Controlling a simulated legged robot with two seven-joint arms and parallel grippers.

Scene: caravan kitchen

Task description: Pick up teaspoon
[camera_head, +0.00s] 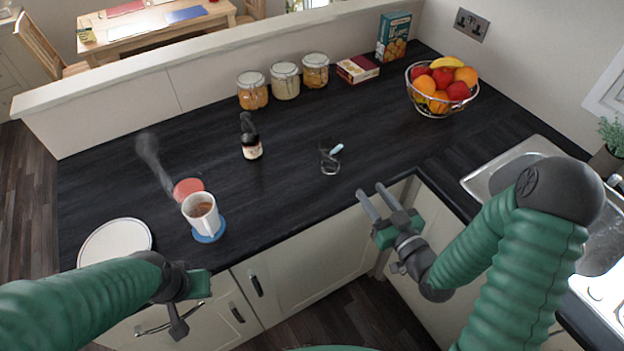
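A small object with a shiny metal loop and a pale blue end, which looks like the teaspoon (331,166), lies on the dark worktop (290,190) near the middle. It is too small to make out clearly. My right gripper (371,191) is in front of it and to its right, over the worktop's front edge. Its two grey fingers are apart with nothing between them, and it does not touch the spoon. My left gripper (180,318) is low at the left, in front of the cabinet doors. Its fingers are mostly hidden, so its opening is unclear.
A white mug (202,222) with brown drink stands on a blue coaster (209,236), beside a red coaster (188,188). Jars (285,82), boxes (357,69) and a fruit bowl (441,106) line the back. A sink (505,177) is at right.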

